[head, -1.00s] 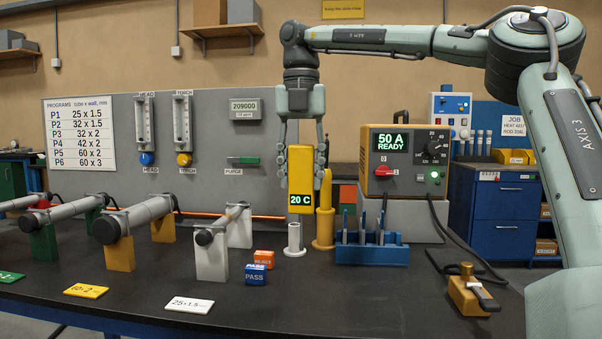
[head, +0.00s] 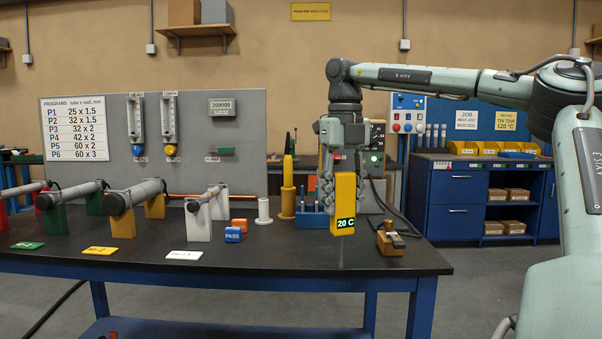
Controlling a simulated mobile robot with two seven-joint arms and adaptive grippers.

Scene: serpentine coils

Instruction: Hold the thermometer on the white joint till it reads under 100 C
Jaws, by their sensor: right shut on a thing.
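My right gripper (head: 343,186) is shut on the yellow thermometer (head: 344,208) and holds it upright above the right part of the bench. Its display reads 20 C, and a thin probe seems to point down below it. The white joint is the tube (head: 208,197) lying across two white stands (head: 198,224), left of the gripper and well apart from the thermometer. A white card (head: 184,255) lies in front of it. My left gripper is out of view.
Blue PASS (head: 233,235) and orange (head: 240,223) blocks sit beside the white stands. A white holder (head: 263,212), a yellow torch stand (head: 287,203) and a blue rack (head: 311,219) stand behind. The front middle bench is clear.

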